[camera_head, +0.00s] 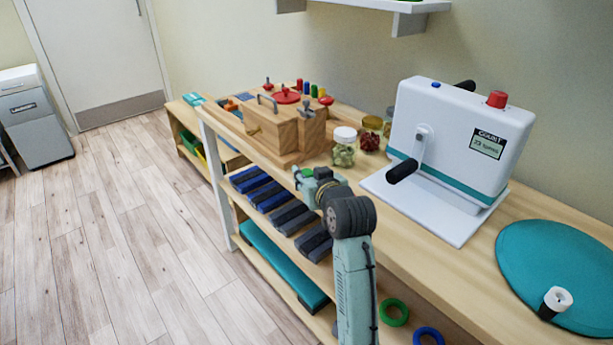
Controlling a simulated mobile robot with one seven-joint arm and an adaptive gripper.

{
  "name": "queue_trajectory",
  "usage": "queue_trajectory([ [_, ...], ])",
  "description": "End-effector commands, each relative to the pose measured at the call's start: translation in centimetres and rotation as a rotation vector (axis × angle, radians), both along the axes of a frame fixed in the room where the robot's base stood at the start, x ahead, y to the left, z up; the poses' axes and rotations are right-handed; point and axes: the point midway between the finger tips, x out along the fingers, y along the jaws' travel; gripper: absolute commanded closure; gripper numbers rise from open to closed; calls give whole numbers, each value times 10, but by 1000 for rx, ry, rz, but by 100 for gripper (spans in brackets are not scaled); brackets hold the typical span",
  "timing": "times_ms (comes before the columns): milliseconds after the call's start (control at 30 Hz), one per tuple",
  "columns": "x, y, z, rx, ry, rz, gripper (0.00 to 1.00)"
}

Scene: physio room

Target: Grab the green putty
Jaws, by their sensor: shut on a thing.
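My gripper (306,178) is above the front edge of the wooden bench (405,246), left of the glass jars. It is shut on a small green piece (308,171), which looks like the green putty. Only a little of the green shows, because the fingers and wrist hide most of it. My arm reaches up to it from the bottom of the picture.
A white-lidded jar (344,155) with green contents and a jar of red pieces (370,139) stand behind my gripper. A wooden box (283,133) is at left, a white crank machine (452,140) at right. A teal disc (560,265) lies at far right.

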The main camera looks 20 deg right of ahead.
Motion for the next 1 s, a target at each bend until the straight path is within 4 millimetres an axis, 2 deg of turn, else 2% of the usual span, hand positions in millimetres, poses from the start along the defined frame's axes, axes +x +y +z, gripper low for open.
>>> queue_trajectory([
  [167, 0, 0, 0, 0, 0, 0, 92],
  [467, 0, 0, 2, -1, -1, 0, 92],
  [667, 0, 1, 17, -3, -3, 2, 92],
  [800, 1, 1, 36, -4, -5, 2, 92],
  [1000, -41, 7, 37, 0, -4, -1, 92],
])
